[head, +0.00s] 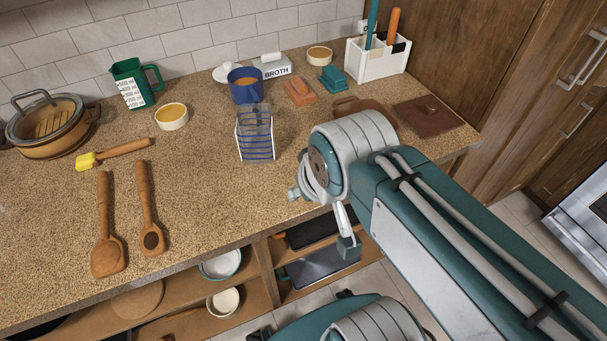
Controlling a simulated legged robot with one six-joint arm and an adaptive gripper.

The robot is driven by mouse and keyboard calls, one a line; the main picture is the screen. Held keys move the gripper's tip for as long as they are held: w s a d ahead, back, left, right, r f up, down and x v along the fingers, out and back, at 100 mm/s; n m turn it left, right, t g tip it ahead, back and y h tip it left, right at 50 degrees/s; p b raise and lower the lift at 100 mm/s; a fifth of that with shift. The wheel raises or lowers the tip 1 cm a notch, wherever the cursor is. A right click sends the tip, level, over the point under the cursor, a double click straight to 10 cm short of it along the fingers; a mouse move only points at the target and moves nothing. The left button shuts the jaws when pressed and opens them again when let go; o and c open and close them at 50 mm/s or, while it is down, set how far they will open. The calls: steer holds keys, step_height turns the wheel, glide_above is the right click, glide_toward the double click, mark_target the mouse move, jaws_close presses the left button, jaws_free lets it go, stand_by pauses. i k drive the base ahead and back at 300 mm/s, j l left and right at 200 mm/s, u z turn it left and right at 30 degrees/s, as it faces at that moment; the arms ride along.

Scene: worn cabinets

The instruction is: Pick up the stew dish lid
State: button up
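A flat, dark brown, squarish lid-like piece with a small knob (428,112) lies on the counter at the right. A brown dish (359,103) with a side handle sits left of it, partly hidden behind my arm. At the far left, a round brown pot (52,148) bears a see-through lid with an arched handle (42,122). I cannot tell for certain which of these is the stew dish lid. My gripper (347,243) is partly in view at the counter's front edge, apart from both lids. One fingertip-like part shows, so its opening is unclear.
A white lid (228,71) lies at the back. Two wooden utensils lie at left. Shelves below hold bowls (221,263). The counter's front middle is clear.

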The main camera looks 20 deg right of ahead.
mark_target(427, 115)
steer(key=k+l+z, duration=0.1)
steer(key=l+z, duration=0.9)
steer(key=k+j, duration=0.05)
